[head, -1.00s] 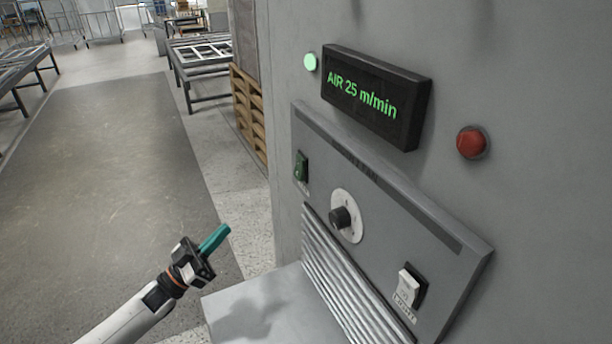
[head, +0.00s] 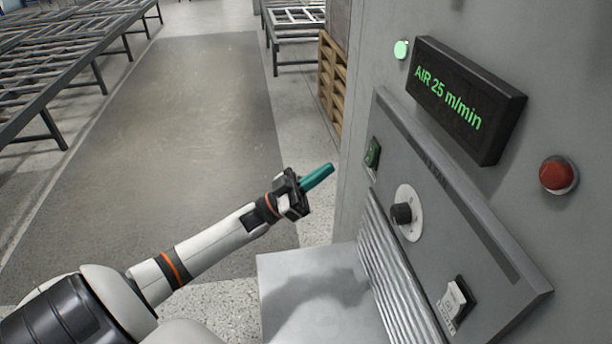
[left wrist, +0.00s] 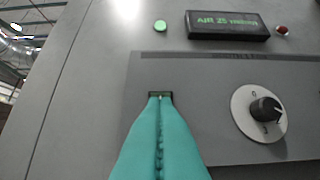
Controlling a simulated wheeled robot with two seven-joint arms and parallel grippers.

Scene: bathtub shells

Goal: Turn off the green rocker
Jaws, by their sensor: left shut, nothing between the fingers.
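The green rocker (head: 373,153) sits in a dark frame at the left end of the sloped grey control panel. My left gripper (head: 329,168) has teal fingers, shut and empty, pointing at the rocker from its left; in the head view a gap shows between them. In the left wrist view the shut fingertips (left wrist: 160,98) overlap the rocker's frame (left wrist: 161,94) and hide most of the rocker. Whether they touch it I cannot tell. A green lamp (head: 401,50) is lit and the display (head: 467,98) reads "AIR 25 m/min". My right gripper is not in view.
A black knob on a white dial (head: 407,213) is right of the rocker. A white switch (head: 454,301) is at the panel's lower right, a red button (head: 558,174) above. A grey ledge (head: 310,290) juts out below. Open floor lies left.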

